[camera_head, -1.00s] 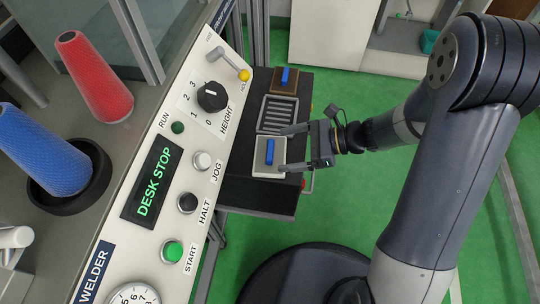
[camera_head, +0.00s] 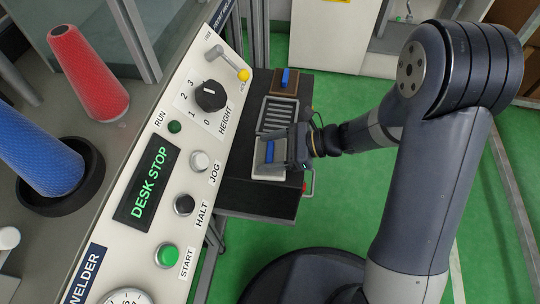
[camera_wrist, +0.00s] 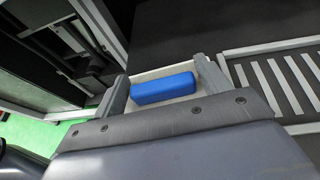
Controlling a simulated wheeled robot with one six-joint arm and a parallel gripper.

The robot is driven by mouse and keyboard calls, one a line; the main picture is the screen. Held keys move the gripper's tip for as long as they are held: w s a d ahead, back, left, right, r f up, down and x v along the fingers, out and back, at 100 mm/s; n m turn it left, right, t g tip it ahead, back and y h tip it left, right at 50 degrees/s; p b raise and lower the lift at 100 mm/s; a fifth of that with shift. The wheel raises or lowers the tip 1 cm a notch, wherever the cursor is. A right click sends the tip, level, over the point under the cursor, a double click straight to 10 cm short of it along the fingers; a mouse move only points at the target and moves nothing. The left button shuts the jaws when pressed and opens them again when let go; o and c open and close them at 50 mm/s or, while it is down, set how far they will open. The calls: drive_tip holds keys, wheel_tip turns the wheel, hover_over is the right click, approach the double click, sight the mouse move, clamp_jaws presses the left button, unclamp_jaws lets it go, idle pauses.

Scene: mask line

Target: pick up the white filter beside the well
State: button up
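The white filter (camera_head: 258,160), a pale block with a blue handle (camera_head: 269,152) on top, lies on the dark desk in front of the grated well. My gripper (camera_head: 275,151) is over the filter's right side, partly hiding it. In the wrist view the blue handle (camera_wrist: 163,88) is between my two open fingers (camera_wrist: 162,84). Gaps show at both ends of the handle. The white body (camera_wrist: 152,72) shows behind it; its near part is hidden by my gripper. I cannot tell whether the fingers touch the filter's sides.
The well (camera_head: 277,115) has a slatted floor and pale rim. A brown filter with a blue handle (camera_head: 285,80) stands beyond it. A control panel (camera_head: 215,130) with knobs borders the desk's left. Bare dark desk (camera_head: 262,197) lies nearer.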

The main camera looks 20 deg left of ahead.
drive_tip(key=c, duration=0.6)
drive_tip(key=shift+c, duration=0.2)
